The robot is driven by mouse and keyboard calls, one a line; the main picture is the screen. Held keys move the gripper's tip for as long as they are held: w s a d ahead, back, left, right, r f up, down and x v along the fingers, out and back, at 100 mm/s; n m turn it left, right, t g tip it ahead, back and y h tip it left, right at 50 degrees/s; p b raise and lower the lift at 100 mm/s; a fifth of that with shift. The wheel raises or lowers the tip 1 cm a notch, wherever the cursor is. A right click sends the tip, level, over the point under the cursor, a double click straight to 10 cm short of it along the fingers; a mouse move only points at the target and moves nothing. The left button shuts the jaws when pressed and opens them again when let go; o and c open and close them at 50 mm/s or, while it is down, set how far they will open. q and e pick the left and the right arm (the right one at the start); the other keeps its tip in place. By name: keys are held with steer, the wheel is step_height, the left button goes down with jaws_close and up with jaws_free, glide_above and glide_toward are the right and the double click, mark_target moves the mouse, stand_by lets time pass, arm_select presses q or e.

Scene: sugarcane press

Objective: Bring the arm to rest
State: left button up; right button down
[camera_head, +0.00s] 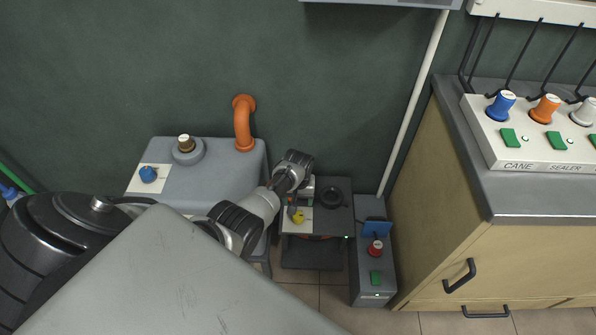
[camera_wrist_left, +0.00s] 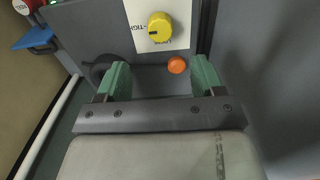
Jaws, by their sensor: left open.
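My left arm comes in from the left in the head view and reaches down to a small dark grey machine (camera_head: 335,222). My left gripper (camera_head: 298,195) is just over its left part, mostly hidden by the wrist. In the wrist view the gripper (camera_wrist_left: 162,80) is open, its two green-padded fingers wide apart with nothing held. A yellow knob (camera_head: 298,217) on a white label sits beyond the fingertips; it also shows in the wrist view (camera_wrist_left: 160,25). An orange button (camera_wrist_left: 177,65) lies between the fingertips, apart from both. My right gripper is not in view.
A grey tank with an orange pipe (camera_head: 242,122) and blue knob (camera_head: 148,174) stands left. A grey post with a red knob (camera_head: 375,247) and green button (camera_head: 376,278) stands right. A wooden cabinet (camera_head: 480,260) bears a control panel (camera_head: 535,150). A pale pole (camera_head: 415,100) rises between.

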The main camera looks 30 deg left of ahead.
arm_select(q)
steer(key=s+d+f+m, duration=0.35)
steer(key=s+f, duration=0.65)
steer(key=s, duration=0.4)
steer(key=s+d+f+m+t, duration=0.1)
steer(key=s+d+m, duration=0.25)
steer(key=s, duration=0.55)
steer(key=s+d+f+m+t, duration=0.15)
steer(key=s+d, duration=0.35)
steer(key=s, duration=0.5)
steer(key=s+a+r+p, duration=0.1)
steer(key=s+r+p, duration=0.1)
steer(key=s+p, duration=0.3)
steer(key=s+a+r+g+p, duration=0.1)
steer(key=s+a+r+p, duration=0.1)
steer(key=s+p, duration=0.4)
steer(key=p, duration=0.3)
steer(key=shift+s+r, duration=0.2)
steer(key=shift+s, duration=0.1)
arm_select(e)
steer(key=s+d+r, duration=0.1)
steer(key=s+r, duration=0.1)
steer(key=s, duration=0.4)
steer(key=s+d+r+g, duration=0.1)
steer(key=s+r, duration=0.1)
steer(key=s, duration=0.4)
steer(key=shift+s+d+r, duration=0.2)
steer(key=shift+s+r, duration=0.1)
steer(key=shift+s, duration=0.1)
